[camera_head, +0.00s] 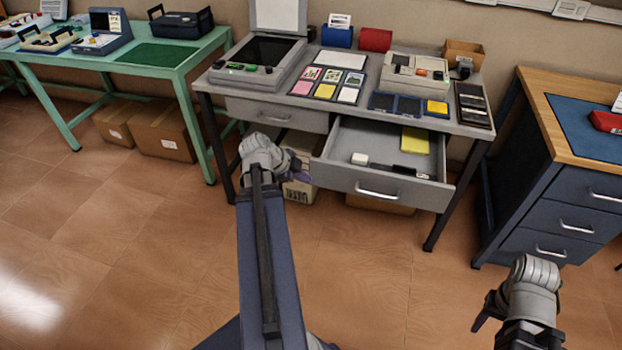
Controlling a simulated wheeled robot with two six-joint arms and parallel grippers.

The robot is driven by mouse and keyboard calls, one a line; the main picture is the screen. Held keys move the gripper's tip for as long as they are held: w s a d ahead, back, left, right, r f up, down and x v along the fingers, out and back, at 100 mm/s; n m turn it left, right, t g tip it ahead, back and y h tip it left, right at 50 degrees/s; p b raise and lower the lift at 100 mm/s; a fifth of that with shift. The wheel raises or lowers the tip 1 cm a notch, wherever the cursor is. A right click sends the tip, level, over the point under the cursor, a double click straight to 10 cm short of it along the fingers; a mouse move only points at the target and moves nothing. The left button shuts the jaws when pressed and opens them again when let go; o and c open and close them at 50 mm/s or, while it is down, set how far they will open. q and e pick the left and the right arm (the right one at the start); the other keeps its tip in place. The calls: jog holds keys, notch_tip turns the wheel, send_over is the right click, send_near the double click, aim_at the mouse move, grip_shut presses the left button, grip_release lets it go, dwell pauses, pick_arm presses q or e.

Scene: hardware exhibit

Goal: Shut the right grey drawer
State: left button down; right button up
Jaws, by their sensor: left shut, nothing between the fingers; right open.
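The right grey drawer (378,190) of the grey table is pulled out, with a silver handle on its front. A yellow pad (415,140), a white block (360,158) and a dark strip lie inside it. The left grey drawer (277,115) is shut. My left gripper (300,172) is shut and empty, just left of the open drawer's front left corner; whether it touches the drawer I cannot tell. My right gripper (482,312) is open and empty, low over the floor to the right of and nearer than the drawer.
The grey table (459,128) carries devices, cards and trays. Cardboard boxes stand beneath it. A green table (190,62) is at the left. A blue cabinet (570,205) with a wooden top is at the right. The tiled floor in front is clear.

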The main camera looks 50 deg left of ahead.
pick_arm(q)
jog(key=b+x, duration=0.2)
jog(key=x, duration=0.1)
jog(key=w+a+b+x, duration=0.1)
jog(key=b+x, duration=0.1)
jog(key=x, duration=0.1)
jog(key=r+b+x, duration=0.1)
jog(key=b+x, duration=0.1)
jog(key=x, duration=0.2)
jog(key=shift+w+a, duration=0.25)
jog(key=shift+a, duration=0.05)
jog(key=shift+w+a, duration=0.35)
jog(key=shift+w, duration=0.2)
send_over(341, 137)
jog(key=shift+s, duration=0.15)
jog(key=shift+w+a+r, duration=0.1)
jog(key=shift+w, duration=0.25)
